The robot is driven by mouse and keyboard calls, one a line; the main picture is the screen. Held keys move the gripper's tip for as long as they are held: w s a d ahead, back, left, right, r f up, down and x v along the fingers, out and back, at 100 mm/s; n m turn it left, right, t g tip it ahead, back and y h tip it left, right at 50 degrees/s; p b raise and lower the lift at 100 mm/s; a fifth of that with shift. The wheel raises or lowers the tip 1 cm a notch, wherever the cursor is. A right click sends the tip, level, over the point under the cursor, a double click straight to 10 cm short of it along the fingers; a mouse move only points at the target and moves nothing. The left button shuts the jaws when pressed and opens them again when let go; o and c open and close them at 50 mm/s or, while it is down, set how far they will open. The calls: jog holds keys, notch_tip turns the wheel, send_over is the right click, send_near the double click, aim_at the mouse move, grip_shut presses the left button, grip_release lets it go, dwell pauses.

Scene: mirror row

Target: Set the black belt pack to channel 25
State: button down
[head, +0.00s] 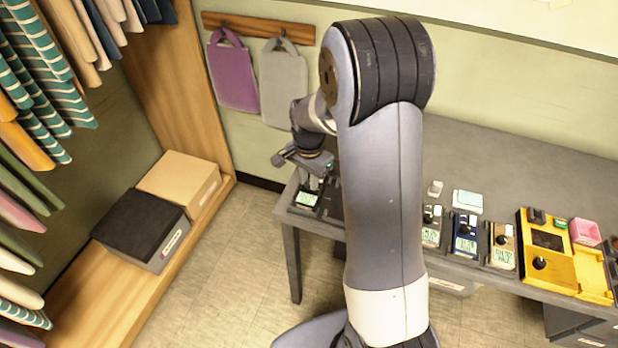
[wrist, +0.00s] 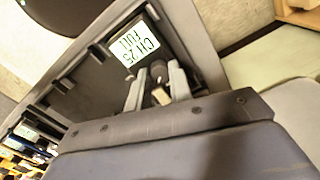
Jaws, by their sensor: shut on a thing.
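The black belt pack (head: 307,199) is at the left end of the grey table in the head view, partly under my gripper. In the wrist view its lit display (wrist: 134,47) reads "CH 25" and "FULL", turned nearly upside down. My gripper (head: 316,182) is above the pack. In the wrist view my gripper's fingers (wrist: 158,82) are closed around the dark knob (wrist: 157,72) beside the display. The fingers hide part of the knob.
To the right on the table are a white-faced pack (head: 431,226), a blue pack (head: 465,234), a tan pack (head: 502,246) and a yellow unit (head: 548,262). My arm hides the middle of the table. Two boxes sit on the wooden shelf (head: 90,300) at left.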

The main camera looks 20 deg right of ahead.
aim_at(309, 183)
jog(key=c, duration=1.5)
grip_release()
jog(key=shift+c, duration=0.2)
notch_tip(309, 183, up, 11)
jog(key=shift+f, duration=0.15)
notch_tip(309, 183, down, 11)
jog(key=shift+r, duration=0.1)
jog(key=shift+n, duration=0.3)
jog(key=shift+r, duration=0.1)
